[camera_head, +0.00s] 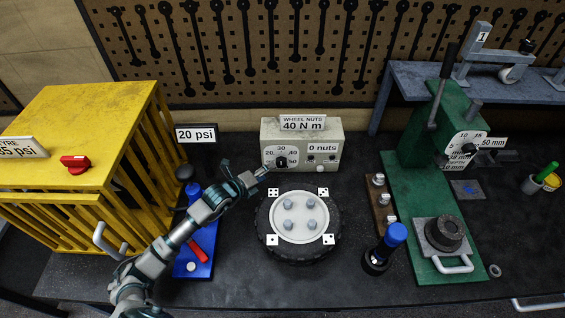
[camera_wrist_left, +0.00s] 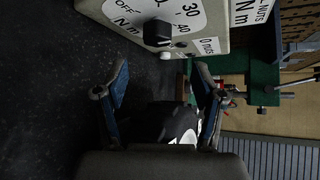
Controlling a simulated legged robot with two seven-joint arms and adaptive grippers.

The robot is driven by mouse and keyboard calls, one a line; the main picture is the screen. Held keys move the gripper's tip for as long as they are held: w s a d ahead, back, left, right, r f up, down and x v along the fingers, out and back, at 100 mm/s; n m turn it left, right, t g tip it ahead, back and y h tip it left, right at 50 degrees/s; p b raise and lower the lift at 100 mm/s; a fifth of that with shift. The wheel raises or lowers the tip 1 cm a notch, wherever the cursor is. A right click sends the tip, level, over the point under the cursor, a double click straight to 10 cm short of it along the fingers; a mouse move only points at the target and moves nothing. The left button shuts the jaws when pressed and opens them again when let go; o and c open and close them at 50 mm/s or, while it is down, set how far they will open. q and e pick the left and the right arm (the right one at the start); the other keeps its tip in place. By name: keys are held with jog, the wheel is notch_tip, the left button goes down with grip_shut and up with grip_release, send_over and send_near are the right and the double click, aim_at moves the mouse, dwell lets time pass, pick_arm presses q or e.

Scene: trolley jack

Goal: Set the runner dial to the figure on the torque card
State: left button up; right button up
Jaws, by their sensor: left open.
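The runner box (camera_head: 328,150) is a beige case at the back centre. Its runner dial (camera_head: 281,162) is a black knob on a white scale with OFF, 30, 40 and 50; I cannot tell which figure it points to. The torque card (camera_head: 303,123) on top reads WHEEL NUTS 40 N m. My left gripper (camera_head: 263,173) is open and empty, just in front of and left of the dial. In the left wrist view the knob (camera_wrist_left: 157,33) lies beyond the spread fingertips, apart from them. My right gripper is not in view.
A wheel (camera_head: 299,217) with several nuts lies in front of the box. A 20 psi card (camera_head: 196,134) stands to its left, beside a yellow cage (camera_head: 75,135). A green press (camera_head: 437,140) and a blue-capped tool (camera_head: 396,234) are at the right. Some bench in front is clear.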

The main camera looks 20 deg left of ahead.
aim_at(280, 164)
pick_arm(q)
jog(key=x, duration=0.3)
jog(key=a+x, duration=0.1)
jog(key=x, duration=0.1)
jog(key=shift+w+d+f, duration=0.15)
jog(key=shift+w+f, duration=0.05)
jog(key=shift+w, duration=0.35)
jog(key=x, duration=0.3)
jog(key=shift+a+f, duration=0.1)
jog(key=shift+a, duration=0.15)
jog(key=shift+w+d+f, duration=0.1)
jog(key=shift+w+d, duration=0.1)
jog(key=shift+d, duration=0.5)
jog(key=shift+c, duration=1.2)
jog(key=c, duration=0.8)
jog(key=shift+a, duration=0.25)
jog(key=shift+c, duration=0.6)
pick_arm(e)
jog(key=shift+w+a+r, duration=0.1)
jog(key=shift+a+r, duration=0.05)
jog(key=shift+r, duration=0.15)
